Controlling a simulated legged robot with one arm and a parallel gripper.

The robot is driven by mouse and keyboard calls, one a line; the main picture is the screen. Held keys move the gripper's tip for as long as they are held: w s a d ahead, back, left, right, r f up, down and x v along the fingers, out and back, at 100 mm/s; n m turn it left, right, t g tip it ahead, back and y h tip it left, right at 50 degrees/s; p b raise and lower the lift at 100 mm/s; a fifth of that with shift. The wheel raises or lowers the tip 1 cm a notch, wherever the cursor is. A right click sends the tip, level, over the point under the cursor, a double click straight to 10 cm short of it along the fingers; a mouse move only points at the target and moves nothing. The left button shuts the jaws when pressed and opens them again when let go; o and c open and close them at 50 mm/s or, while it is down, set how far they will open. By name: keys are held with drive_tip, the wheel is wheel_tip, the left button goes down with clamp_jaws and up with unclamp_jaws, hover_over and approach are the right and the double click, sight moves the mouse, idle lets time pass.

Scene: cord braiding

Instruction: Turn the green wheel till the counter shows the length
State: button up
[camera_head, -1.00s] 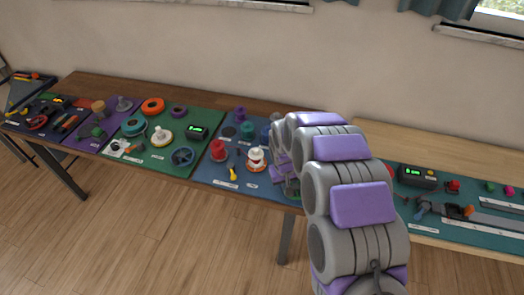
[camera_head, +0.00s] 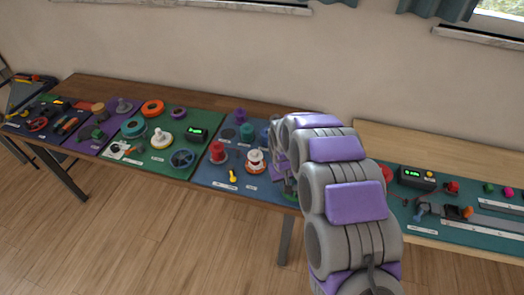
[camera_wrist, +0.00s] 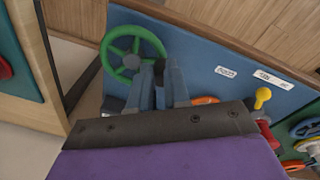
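The green wheel (camera_wrist: 131,54), a spoked ring with a hub, stands at the edge of the blue board (camera_wrist: 212,62) in the wrist view. In the head view my arm covers most of this spot. My gripper (camera_wrist: 158,68) points at the wheel's rim; its fingertips overlap the rim's lower right side in the picture. The fingers look close together, but I cannot tell whether they grip the rim. Two boxes with lit green displays show in the head view: one counter (camera_head: 197,134) on the green board, another (camera_head: 416,177) on the right table. Their digits are too small to read.
A yellow-handled tool (camera_wrist: 262,97) and an orange part lie near my fingers. A gap separates this table from the right table, whose wooden edge (camera_wrist: 40,45) shows in the wrist view. A red spool (camera_head: 217,152) and white spool (camera_head: 255,161) stand left of my arm.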

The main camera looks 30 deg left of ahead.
drive_tip(key=shift+s+a+f, duration=0.2)
drive_tip(key=shift+a, duration=0.05)
drive_tip(key=shift+r, duration=0.15)
idle(0.4)
wheel_tip(320, 180, up, 17)
drive_tip(key=s+p, duration=0.1)
drive_tip(key=p, duration=0.1)
drive_tip(key=shift+s+a+p, duration=0.2)
drive_tip(key=shift+a+p, duration=0.05)
drive_tip(key=shift+p, duration=0.15)
drive_tip(key=s+d+r+m+g, duration=0.15)
drive_tip(key=s+d+r, duration=0.35)
drive_tip(key=d, duration=0.7)
drive_tip(key=s+d+r+m, duration=0.3)
drive_tip(key=s+d+r, duration=0.1)
drive_tip(key=d, duration=0.7)
drive_tip(key=s+d+m, duration=0.1)
drive_tip(key=s+d, duration=0.3)
drive_tip(key=s, duration=0.3)
drive_tip(key=s+d+m+g, duration=0.1)
drive_tip(key=s+d, duration=0.3)
drive_tip(key=s, duration=0.4)
drive_tip(key=s+d+m, duration=0.2)
drive_tip(key=s+d, duration=0.2)
drive_tip(key=s, duration=0.3)
drive_tip(key=shift+s+d+r, duration=0.25)
drive_tip(key=shift+s+d, duration=0.05)
drive_tip(key=shift+d, duration=0.1)
